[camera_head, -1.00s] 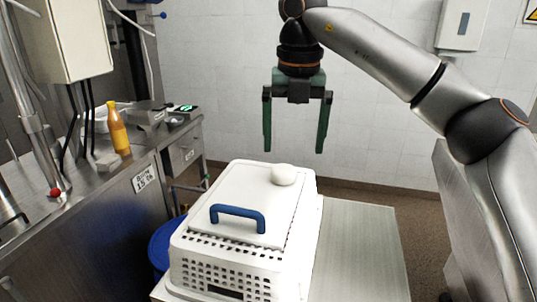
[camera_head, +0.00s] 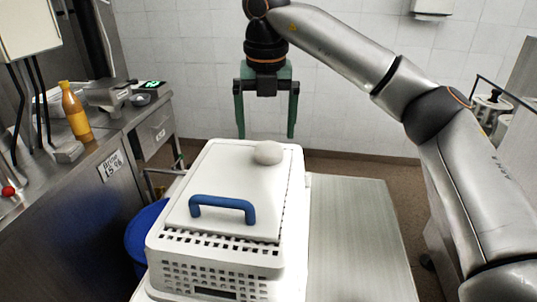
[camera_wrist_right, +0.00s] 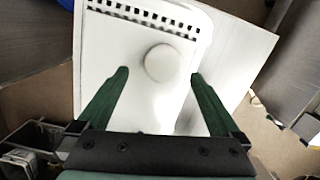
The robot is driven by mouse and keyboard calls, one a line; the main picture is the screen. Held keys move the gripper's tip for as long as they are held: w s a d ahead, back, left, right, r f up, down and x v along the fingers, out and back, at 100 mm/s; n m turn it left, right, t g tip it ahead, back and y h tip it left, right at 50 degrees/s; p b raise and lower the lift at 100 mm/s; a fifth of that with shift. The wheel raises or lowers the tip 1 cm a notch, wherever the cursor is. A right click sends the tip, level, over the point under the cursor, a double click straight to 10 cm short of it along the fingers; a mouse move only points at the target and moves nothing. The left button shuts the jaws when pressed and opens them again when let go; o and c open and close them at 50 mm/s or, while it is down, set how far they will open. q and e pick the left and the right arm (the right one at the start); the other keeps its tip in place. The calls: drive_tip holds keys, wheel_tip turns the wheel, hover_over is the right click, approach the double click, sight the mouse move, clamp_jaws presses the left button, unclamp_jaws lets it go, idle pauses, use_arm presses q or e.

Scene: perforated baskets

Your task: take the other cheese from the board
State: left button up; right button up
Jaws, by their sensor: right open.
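One white, round cheese (camera_head: 268,153) sits on the far part of the white board (camera_head: 222,182), which has a blue handle (camera_head: 222,208) at its near side. The board lies on top of a white perforated basket (camera_head: 215,275). My right gripper (camera_head: 266,134) is open and empty, its fingers pointing down above and beyond the cheese. In the right wrist view the cheese (camera_wrist_right: 162,63) lies ahead of and between the open fingertips (camera_wrist_right: 160,76), with the board below. My left gripper is not in view.
A grey metal surface (camera_head: 355,235) is clear to the right of the basket. A blue drum (camera_head: 143,240) stands left of it. A steel counter at left carries an orange bottle (camera_head: 76,112) and a scale (camera_head: 108,95).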

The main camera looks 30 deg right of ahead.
sight(269, 147)
drive_tip(key=f, duration=0.3)
drive_tip(key=shift+d+f, duration=0.4)
drive_tip(key=shift+w+f, duration=0.15)
drive_tip(key=shift+f, duration=0.4)
drive_tip(key=c, duration=1.4)
drive_tip(key=shift+r, duration=0.1)
